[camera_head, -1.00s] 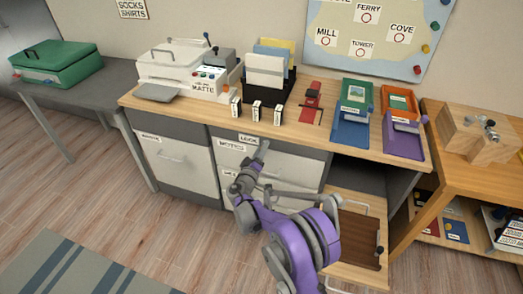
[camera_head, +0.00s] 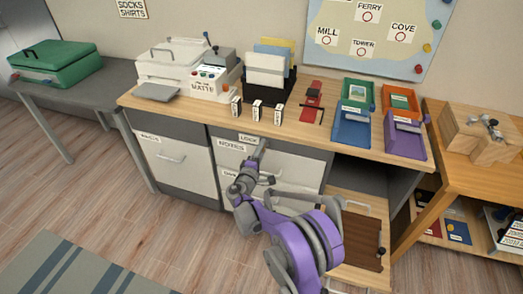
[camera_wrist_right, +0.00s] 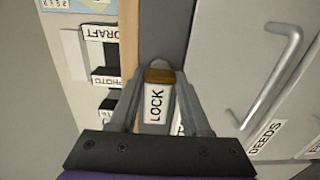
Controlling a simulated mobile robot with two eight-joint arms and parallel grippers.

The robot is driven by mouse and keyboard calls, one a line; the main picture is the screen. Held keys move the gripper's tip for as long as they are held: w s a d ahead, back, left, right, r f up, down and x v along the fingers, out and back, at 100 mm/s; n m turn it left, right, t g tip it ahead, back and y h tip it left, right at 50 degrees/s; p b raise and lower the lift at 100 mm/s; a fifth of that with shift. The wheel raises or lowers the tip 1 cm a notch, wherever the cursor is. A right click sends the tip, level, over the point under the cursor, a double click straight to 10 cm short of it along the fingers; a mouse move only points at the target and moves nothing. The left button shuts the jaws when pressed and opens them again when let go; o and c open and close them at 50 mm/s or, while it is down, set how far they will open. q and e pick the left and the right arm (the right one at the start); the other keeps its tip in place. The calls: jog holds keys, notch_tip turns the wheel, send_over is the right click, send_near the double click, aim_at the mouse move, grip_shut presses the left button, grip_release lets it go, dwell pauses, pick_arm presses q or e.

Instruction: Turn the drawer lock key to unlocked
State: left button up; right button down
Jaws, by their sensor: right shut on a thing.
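The lock key shows in the right wrist view as a small brass-brown piece (camera_wrist_right: 161,76) with a grey rounded part just beyond it. It sits on the grey front strip of the desk, by a white "LOCK" label (camera_wrist_right: 155,104); this label also shows in the head view (camera_head: 248,138). My right gripper (camera_wrist_right: 160,84) is shut on the key at its fingertips. In the head view my right gripper (camera_head: 262,145) reaches the desk front at the label, and its fingers hide the key. The lock's exact turn angle cannot be told. My left gripper is not in view.
A white drawer (camera_head: 229,160) with a handle is just below the lock. The desktop (camera_head: 210,112) holds a white machine, a file rack and coloured trays.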

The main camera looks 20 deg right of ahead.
dwell(0.4)
jog(key=shift+c, duration=1.8)
grip_release()
jog(key=p+v, duration=0.1)
jog(key=v, duration=1)
jog(key=shift+w, duration=0.1)
